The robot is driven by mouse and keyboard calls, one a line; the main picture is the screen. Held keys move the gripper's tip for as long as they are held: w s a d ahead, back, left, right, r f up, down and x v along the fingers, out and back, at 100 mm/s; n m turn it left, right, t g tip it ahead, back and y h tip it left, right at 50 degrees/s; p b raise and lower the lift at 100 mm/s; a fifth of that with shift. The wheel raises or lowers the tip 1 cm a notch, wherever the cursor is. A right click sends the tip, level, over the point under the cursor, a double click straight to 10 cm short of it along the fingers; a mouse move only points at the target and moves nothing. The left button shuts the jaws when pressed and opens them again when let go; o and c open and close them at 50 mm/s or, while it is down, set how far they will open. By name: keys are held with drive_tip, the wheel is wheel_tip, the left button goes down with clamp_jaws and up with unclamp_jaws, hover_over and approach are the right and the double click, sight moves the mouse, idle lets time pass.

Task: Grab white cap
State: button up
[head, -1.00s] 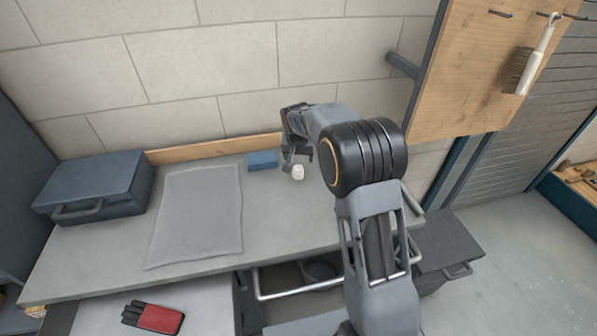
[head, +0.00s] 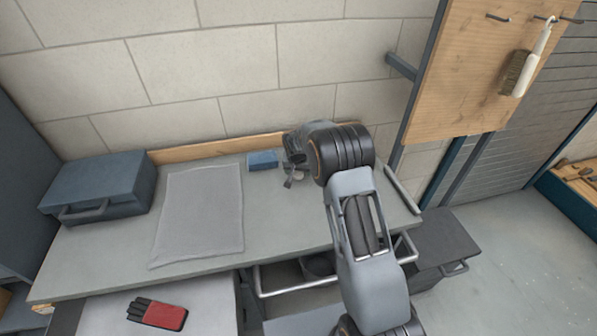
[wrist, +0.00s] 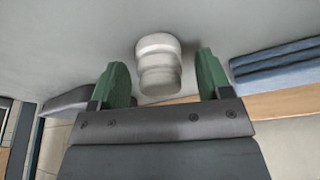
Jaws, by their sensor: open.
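The white cap (wrist: 158,62) is a small stepped round piece on the grey bench top. In the wrist view it sits between and slightly beyond the two green fingertips of my gripper (wrist: 158,80), with a gap on each side. My gripper is open and empty. In the head view my gripper (head: 291,178) is low over the bench near the back edge. There the cap is mostly hidden by my gripper and arm.
A blue block (head: 262,160) lies at the back of the bench, left of my gripper; it also shows in the wrist view (wrist: 275,66). A grey mat (head: 200,215) and a blue case (head: 97,187) lie further left. A wooden strip (head: 215,149) runs along the wall.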

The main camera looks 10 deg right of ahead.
drive_tip(key=c, duration=1)
drive_tip(key=shift+o, duration=0.2)
